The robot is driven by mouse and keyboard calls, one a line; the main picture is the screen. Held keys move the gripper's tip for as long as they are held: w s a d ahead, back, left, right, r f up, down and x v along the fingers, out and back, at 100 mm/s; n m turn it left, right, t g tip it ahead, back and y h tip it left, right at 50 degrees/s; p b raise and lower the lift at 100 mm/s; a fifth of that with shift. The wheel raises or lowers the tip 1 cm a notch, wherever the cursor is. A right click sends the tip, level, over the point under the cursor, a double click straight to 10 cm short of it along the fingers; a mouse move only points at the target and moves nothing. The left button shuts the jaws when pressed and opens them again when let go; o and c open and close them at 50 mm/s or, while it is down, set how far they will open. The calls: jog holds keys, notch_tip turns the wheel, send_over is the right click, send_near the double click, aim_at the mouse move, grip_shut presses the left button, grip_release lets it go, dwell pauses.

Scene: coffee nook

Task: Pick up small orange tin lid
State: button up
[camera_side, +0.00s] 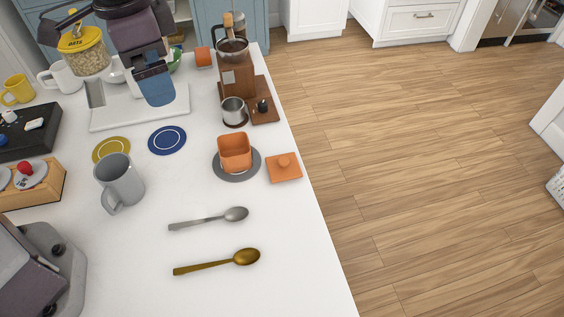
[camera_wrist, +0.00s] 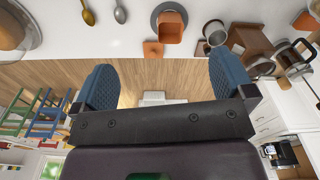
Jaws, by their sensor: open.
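The small orange tin lid (camera_side: 285,172) is a flat square with a round knob on top. It lies on the white counter near its right edge, just right of the open orange tin (camera_side: 235,150). In the wrist view the lid (camera_wrist: 153,49) is at the counter edge, beside the tin (camera_wrist: 170,32). My gripper (camera_side: 158,95) is at the upper left of the side view, well apart from the lid, above a white base. In the wrist view my gripper (camera_wrist: 164,78) has its blue fingers spread wide with nothing between them.
The tin stands on a grey coaster (camera_side: 217,170). A metal cup (camera_side: 233,108) and wooden coffee grinder (camera_side: 237,75) stand behind it. A grey mug (camera_side: 119,182), silver spoon (camera_side: 210,219) and gold spoon (camera_side: 218,262) are in front and left. The counter around the spoons is clear.

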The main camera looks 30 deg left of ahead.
aim_at(284, 160)
jog(key=w+d+f+m+h, duration=0.1)
jog(key=w+d+f+m, duration=1)
jog(key=w+d+f, duration=0.15)
jog(key=f, duration=0.4)
jog(key=d+f, duration=0.1)
jog(key=f, duration=0.6)
jog(key=shift+s+d+f, duration=0.3)
jog(key=shift+s+f, duration=0.05)
jog(key=shift+s, duration=0.05)
jog(key=c, duration=0.5)
